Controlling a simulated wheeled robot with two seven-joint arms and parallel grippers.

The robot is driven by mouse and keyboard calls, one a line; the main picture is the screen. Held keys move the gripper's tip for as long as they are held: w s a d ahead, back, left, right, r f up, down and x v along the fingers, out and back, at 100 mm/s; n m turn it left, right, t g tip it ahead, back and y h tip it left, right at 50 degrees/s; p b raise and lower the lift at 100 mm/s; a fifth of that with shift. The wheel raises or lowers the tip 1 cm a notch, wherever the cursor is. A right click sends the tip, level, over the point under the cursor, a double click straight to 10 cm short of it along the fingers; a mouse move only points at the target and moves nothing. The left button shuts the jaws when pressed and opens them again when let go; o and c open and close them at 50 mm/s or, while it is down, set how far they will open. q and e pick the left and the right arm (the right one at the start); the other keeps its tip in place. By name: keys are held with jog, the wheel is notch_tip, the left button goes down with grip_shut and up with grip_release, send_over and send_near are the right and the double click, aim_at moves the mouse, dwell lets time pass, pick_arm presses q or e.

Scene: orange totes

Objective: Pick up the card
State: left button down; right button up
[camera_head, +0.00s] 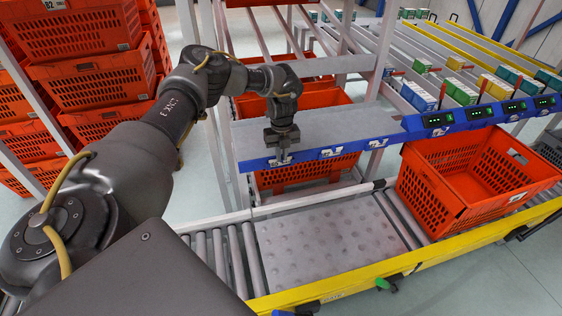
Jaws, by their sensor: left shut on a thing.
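My left gripper (282,152) points down at the blue front rail (308,156) of the grey shelf, near its left end. Its fingers are shut on a small pale card (282,160), which is mostly hidden by the fingers and still lies against the rail. I cannot tell whether the card is clear of the rail. Similar pale cards sit on the same rail to the right, one near the middle (332,152) and one further right (378,143). My right gripper is not in view.
An orange tote (440,190) stands on the roller conveyor at right. Another tote (300,176) is under the shelf. Stacked orange totes (85,75) fill the left. The dimpled conveyor plate (330,245) is bare. Several boxes (418,96) lie on the flow racks at upper right.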

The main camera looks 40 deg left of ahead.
pick_arm(q)
jog(key=shift+r, duration=0.55)
jog(key=s+d+r+b, duration=0.1)
jog(key=s+d+r, duration=0.1)
jog(key=d+r, duration=1)
jog(key=shift+s+d, duration=0.25)
jog(key=shift+d, duration=0.65)
